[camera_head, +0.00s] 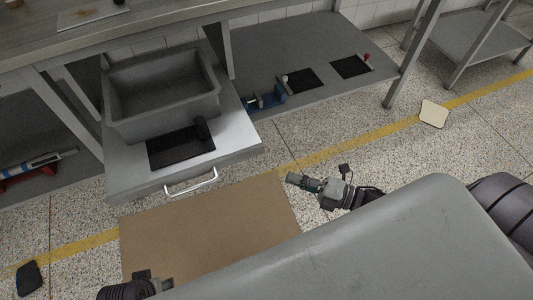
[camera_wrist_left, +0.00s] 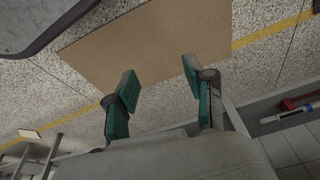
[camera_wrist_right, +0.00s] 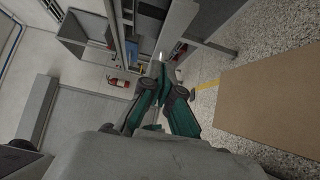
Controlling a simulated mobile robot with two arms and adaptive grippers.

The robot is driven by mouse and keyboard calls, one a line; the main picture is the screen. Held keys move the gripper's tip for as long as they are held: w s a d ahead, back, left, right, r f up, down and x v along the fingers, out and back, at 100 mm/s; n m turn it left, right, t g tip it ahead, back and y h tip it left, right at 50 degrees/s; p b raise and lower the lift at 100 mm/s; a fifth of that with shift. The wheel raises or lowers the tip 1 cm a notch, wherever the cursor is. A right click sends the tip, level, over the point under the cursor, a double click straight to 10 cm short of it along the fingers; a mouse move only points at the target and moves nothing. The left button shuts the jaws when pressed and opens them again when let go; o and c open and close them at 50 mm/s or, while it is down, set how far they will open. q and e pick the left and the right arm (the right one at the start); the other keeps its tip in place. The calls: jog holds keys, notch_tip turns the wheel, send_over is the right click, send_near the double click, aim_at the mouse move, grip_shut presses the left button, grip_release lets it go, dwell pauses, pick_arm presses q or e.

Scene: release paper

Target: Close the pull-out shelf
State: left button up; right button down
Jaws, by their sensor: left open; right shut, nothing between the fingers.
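The pull-out shelf (camera_head: 235,140) is drawn out from under the workbench in the head view. Its silver bar handle (camera_head: 191,184) is on the front face. A grey bin (camera_head: 160,95) and a black mat (camera_head: 180,149) with a small dark object at its edge are on the shelf. My right gripper (camera_head: 293,179) is shut and empty, to the right of the shelf and apart from the handle; its closed fingers (camera_wrist_right: 160,82) show in the right wrist view. My left gripper (camera_wrist_left: 160,80) is open and empty over the brown sheet; its arm shows at the bottom left of the head view.
A brown sheet (camera_head: 205,235) lies on the speckled floor before the shelf. The lower shelf on the right (camera_head: 325,50) holds a blue tool (camera_head: 265,99) and black mats. A pale plate (camera_head: 433,114) and a dark object (camera_head: 28,278) lie on the floor.

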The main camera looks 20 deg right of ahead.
aim_at(246, 152)
jog(key=x, duration=0.3)
jog(key=w+d+x, duration=0.1)
jog(key=x, duration=0.3)
jog(key=b+x, duration=0.1)
jog(key=x, duration=0.3)
jog(key=shift+w+d+f, duration=0.1)
jog(key=shift+w+d, duration=0.1)
jog(key=shift+d, duration=0.05)
pick_arm(q)
jog(key=shift+w+v, duration=0.2)
jog(key=shift+v, duration=0.95)
jog(key=shift+w+v, duration=0.25)
jog(key=shift+v, duration=0.85)
pick_arm(e)
jog(key=shift+w, duration=0.65)
pick_arm(q)
jog(key=shift+r, duration=0.15)
